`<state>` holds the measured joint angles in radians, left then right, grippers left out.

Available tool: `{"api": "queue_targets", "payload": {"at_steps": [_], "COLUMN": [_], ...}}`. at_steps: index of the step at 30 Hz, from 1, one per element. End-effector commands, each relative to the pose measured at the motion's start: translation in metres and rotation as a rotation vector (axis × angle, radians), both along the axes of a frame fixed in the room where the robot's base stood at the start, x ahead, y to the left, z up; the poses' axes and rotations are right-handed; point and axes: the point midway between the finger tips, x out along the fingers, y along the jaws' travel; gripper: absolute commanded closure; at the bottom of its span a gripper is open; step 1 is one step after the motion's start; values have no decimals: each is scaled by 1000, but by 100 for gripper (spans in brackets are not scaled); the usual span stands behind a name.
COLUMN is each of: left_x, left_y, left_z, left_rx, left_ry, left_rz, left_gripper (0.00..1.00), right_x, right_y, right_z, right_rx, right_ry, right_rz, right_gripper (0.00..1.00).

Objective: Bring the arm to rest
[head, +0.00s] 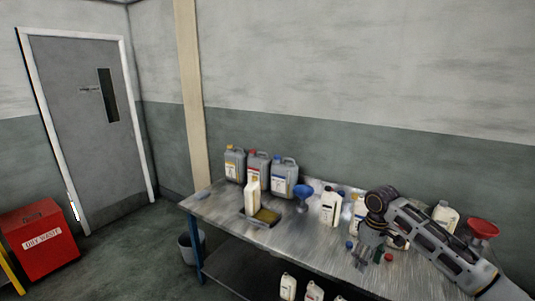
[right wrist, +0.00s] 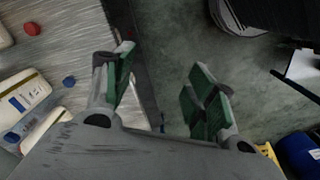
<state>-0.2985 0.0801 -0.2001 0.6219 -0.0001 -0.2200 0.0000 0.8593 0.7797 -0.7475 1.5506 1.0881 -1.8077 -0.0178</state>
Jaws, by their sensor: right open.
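My right arm (head: 435,245) comes in from the lower right of the head view, over the right part of the metal workbench (head: 225,205). Its gripper (head: 366,262) points down near the bench's front edge. In the right wrist view the two green-padded fingers (right wrist: 160,85) are spread wide apart with nothing between them. Bench edge and floor show beyond them. My left gripper is not in view.
Cream bottles (head: 328,207), grey canisters (head: 285,177), a blue funnel (head: 302,191) and a red funnel (head: 482,229) stand on the bench. Loose blue (head: 349,245) and red (head: 389,257) caps lie near the gripper. A red waste bin (head: 38,250) stands left; the floor between is mostly clear.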

Motion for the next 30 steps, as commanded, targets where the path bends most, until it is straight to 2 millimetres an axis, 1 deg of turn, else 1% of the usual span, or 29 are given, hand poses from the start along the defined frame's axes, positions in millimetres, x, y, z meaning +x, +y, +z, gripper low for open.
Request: {"api": "queue_targets", "payload": {"at_steps": [1,2,3,5,8,9,11,12,13,17,18,23,24,26,27,29,30], "left_x": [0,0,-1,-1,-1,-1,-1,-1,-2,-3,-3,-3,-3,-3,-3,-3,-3], "left_y": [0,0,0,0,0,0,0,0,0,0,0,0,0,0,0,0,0], "left_z": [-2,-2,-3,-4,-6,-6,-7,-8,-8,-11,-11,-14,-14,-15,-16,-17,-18], "left_rx": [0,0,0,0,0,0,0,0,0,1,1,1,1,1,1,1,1], "left_ry": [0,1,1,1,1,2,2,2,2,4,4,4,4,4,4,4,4], "left_rz": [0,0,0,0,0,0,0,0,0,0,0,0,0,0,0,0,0], "left_gripper": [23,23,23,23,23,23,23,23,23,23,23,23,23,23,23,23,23], "right_x": [3,6,10,15,22,24,26,26,27,23,21,5,0,-9,-16,-28,-37], "right_y": [2,3,4,5,5,5,5,4,4,2,1,-3,-3,-5,-6,-7,-8], "right_z": [-18,-27,-41,-62,-97,-112,-134,-150,-161,-211,-226,-290,-306,-329,-345,-369,-385], "right_rx": [12,18,27,38,56,60,67,72,74,80,81,77,76,72,70,64,60], "right_ry": [-3,-11,-21,-36,-63,-72,-86,-94,-101,-126,-133,-155,-160,-168,-171,-176,-180], "right_rz": [-15,-24,-41,-63,-102,-117,-138,-152,-163,-207,-221,-267,-278,-293,-303,-316,-323], "right_gripper": [44,44,44,44,44,44,44,44,44,44,44,44,44,44,44,44,44]}}
